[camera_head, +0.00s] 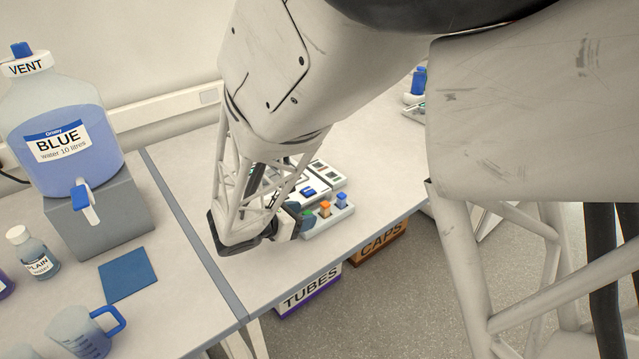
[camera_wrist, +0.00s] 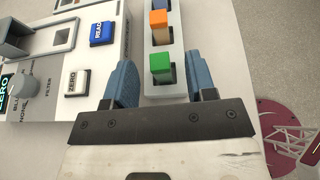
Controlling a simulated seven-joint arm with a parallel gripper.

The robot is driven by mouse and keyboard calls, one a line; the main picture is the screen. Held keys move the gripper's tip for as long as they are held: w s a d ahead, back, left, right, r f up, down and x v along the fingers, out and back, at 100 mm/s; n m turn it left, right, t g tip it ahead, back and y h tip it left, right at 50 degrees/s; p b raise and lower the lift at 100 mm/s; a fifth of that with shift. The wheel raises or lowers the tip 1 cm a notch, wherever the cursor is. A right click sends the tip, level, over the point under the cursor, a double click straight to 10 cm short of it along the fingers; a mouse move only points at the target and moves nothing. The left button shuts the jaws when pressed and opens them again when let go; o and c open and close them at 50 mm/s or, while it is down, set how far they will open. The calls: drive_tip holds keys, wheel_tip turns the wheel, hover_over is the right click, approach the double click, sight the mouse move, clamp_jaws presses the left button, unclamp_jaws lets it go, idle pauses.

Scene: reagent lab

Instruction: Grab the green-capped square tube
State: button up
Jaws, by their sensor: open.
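The green-capped square tube (camera_wrist: 161,69) stands in the near end of a light grey rack in the wrist view. It also shows in the head view as a small green cap (camera_head: 308,213), partly hidden by my gripper. My gripper (camera_wrist: 166,82) is open, with one blue finger on each side of the green-capped tube. The fingers appear apart from the tube, and I cannot tell their height against the cap. An orange-capped tube (camera_wrist: 159,26) stands just beyond it in the same rack (camera_wrist: 178,86), with a blue-capped tube (camera_head: 341,200) beyond that.
A white instrument with a blue READ button (camera_wrist: 102,33) and a ZERO button (camera_wrist: 76,82) stands close left of the rack. The bench edge lies close on the right. TUBES (camera_head: 310,296) and CAPS (camera_head: 381,244) boxes sit below the bench.

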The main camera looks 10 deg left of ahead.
clamp_jaws()
drive_tip(key=shift+r, duration=0.15)
wheel_tip(320, 180, up, 10)
idle(0.8)
idle(0.4)
